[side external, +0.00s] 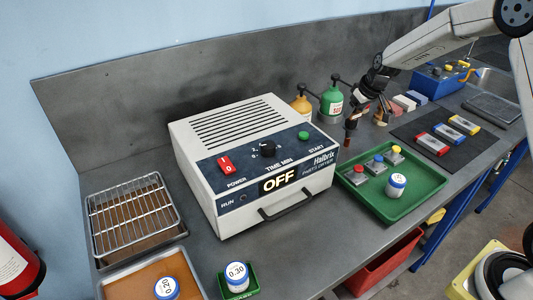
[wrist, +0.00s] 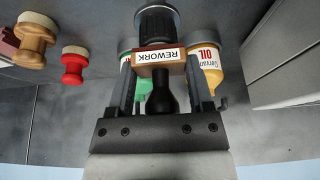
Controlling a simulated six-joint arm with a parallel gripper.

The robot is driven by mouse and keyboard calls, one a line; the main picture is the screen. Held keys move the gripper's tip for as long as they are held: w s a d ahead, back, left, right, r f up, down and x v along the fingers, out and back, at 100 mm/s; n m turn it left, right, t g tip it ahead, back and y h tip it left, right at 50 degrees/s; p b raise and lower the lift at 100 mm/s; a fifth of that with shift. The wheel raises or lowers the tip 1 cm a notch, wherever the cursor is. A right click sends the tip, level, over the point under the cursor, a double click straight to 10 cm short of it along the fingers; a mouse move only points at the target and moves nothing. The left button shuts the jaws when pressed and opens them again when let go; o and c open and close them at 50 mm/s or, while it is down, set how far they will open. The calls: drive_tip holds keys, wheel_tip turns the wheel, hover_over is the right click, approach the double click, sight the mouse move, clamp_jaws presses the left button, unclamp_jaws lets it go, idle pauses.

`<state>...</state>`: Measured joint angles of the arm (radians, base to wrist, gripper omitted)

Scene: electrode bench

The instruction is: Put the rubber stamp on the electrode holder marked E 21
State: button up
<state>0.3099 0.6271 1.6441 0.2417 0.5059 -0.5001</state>
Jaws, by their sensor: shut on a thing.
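My gripper (side external: 356,112) is shut on a rubber stamp (wrist: 159,56), which has a brown block, a white label reading REWORK and a black handle. In the side view it hangs in the air behind the green tray, to the right of the white oven. The gripper (wrist: 162,82) also shows in the wrist view, with a finger on each side of the stamp. Three colour-marked blocks, red (side external: 432,144), blue (side external: 447,133) and yellow (side external: 464,125), lie on a dark mat. They may be electrode holders. No E 21 marking is readable.
A green tray (side external: 409,212) holds small grey parts with coloured tops and a white jar (side external: 396,185). The white oven (side external: 205,147) reads OFF. Orange (side external: 301,106) and green (side external: 331,101) bottles stand behind. A red-handled (wrist: 73,66) and a wooden-handled (wrist: 35,38) stamp stand nearby.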

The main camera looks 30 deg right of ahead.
drive_tip(key=shift+f, duration=0.2)
drive_tip(key=o, duration=1.3)
drive_tip(key=shift+c, duration=0.2)
drive_tip(key=shift+r, duration=0.15)
drive_tip(key=v, duration=1.2)
drive_tip(key=s+a+f+g, duration=0.1)
drive_tip(key=s+a+f, duration=0.4)
drive_tip(key=s, duration=0.5)
drive_tip(key=s+a+f+g, duration=0.1)
drive_tip(key=s+a+f, duration=0.5)
drive_tip(key=s+a, duration=0.4)
drive_tip(key=shift+s+f, duration=0.15)
drive_tip(key=shift+s, duration=0.2)
